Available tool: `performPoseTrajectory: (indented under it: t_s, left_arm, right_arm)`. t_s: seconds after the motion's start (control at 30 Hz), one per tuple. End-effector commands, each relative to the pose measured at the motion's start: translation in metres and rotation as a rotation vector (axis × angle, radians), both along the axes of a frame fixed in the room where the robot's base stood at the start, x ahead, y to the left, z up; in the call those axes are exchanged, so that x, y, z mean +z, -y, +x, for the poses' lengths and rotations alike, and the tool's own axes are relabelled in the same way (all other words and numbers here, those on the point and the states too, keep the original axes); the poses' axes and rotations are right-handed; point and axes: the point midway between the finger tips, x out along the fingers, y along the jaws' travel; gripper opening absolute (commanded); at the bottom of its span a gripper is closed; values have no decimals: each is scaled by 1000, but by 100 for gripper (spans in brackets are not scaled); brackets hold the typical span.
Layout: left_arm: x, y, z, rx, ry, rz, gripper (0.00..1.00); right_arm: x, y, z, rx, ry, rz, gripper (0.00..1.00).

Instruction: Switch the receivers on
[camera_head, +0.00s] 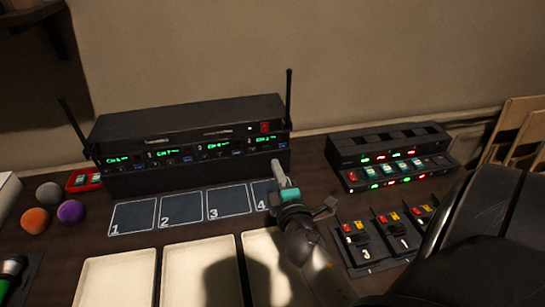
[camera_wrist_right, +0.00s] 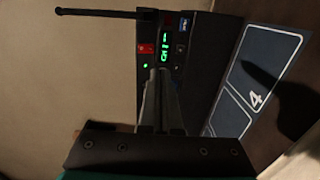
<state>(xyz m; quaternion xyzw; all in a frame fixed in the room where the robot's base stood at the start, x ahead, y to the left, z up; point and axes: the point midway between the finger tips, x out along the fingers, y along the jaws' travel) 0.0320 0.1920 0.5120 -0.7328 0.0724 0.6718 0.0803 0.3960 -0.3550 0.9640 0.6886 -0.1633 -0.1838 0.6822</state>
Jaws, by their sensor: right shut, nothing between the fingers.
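The receivers (camera_head: 190,175) are a black rack unit at the back left, with a row of lit green displays and an antenna at each end. A red switch (camera_head: 265,127) with a green light beside it is at the upper right of its front. In the right wrist view the red switch (camera_wrist_right: 147,49), green light and one lit display (camera_wrist_right: 164,45) show just beyond the fingertips. My right gripper (camera_head: 277,165) is shut and empty, in front of the unit's right end; it also shows in the right wrist view (camera_wrist_right: 160,74). I cannot tell whether it touches. My left gripper is not in view.
A mat (camera_head: 187,207) numbered 1 to 4 lies before the unit, with pale trays (camera_head: 115,277) nearer. A charger (camera_head: 385,142) with green and red lights stands right, with small packs (camera_head: 357,245) before it. Foam balls (camera_head: 70,211) and a red case (camera_head: 82,181) are left.

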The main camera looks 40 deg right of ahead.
Motion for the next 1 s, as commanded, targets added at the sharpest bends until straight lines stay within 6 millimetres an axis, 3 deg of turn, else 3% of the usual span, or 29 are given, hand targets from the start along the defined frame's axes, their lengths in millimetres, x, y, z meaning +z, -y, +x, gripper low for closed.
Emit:
performPoseTrajectory:
  t_s: [0.1, 0.3, 1.0]
  left_arm:
    - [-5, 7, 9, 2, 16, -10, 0]
    - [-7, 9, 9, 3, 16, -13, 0]
    - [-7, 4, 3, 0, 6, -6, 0]
  right_arm:
    - [-4, -7, -14, -1, -1, 0, 0]
    - [-4, -12, -23, -1, 0, -1, 0]
    - [-3, -13, -24, 0, 0, -1, 0]
